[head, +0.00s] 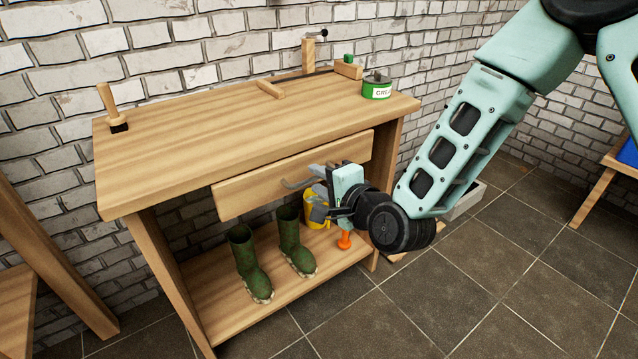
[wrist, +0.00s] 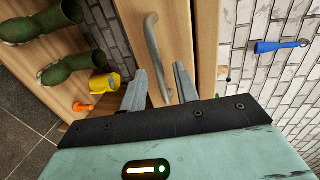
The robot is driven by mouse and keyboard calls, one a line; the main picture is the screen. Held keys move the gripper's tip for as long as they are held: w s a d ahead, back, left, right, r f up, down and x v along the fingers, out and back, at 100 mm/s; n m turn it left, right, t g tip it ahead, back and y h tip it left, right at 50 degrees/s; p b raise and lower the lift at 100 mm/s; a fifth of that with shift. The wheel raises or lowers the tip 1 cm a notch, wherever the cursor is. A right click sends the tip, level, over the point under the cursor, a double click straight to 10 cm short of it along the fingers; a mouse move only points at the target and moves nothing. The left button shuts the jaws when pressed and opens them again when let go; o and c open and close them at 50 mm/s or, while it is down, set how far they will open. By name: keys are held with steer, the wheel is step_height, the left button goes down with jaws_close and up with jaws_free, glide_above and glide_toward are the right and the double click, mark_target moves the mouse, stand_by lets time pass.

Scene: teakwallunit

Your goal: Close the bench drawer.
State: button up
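The wooden bench (head: 160,175) stands against the brick wall. Its drawer (head: 250,187) has a plain front just under the top. The front's upper edge shows, so it seems to stand slightly proud; how far is unclear. My gripper (head: 308,190) is in front of the drawer's right half, at the grey bar handle (head: 290,185). In the wrist view, the drawer front (wrist: 178,25) and handle (wrist: 153,40) lie ahead, and my gripper (wrist: 161,82) has its fingers apart, with the handle's lower end between them. Contact with the handle cannot be told.
Green boots (head: 245,262), a yellow container (head: 316,212) and an orange object (head: 345,240) are on the lower shelf. A green tin (head: 377,87) stands on the top. A blue-handled object (wrist: 277,46) shows against the wall. The tiled floor (head: 510,275) in front is clear.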

steer(key=shift+w+a, duration=0.2)
steer(key=shift+w, duration=0.05)
jaws_close()
steer(key=x, duration=0.4)
steer(key=shift+w+a+r, duration=0.1)
steer(key=shift+w+r, duration=0.05)
steer(key=shift+r, duration=0.2)
jaws_free()
steer(key=p, duration=1.4)
glide_toward(306, 170)
steer(key=v, duration=0.7)
steer(key=shift+s+d, duration=0.25)
steer(key=shift+s, duration=0.05)
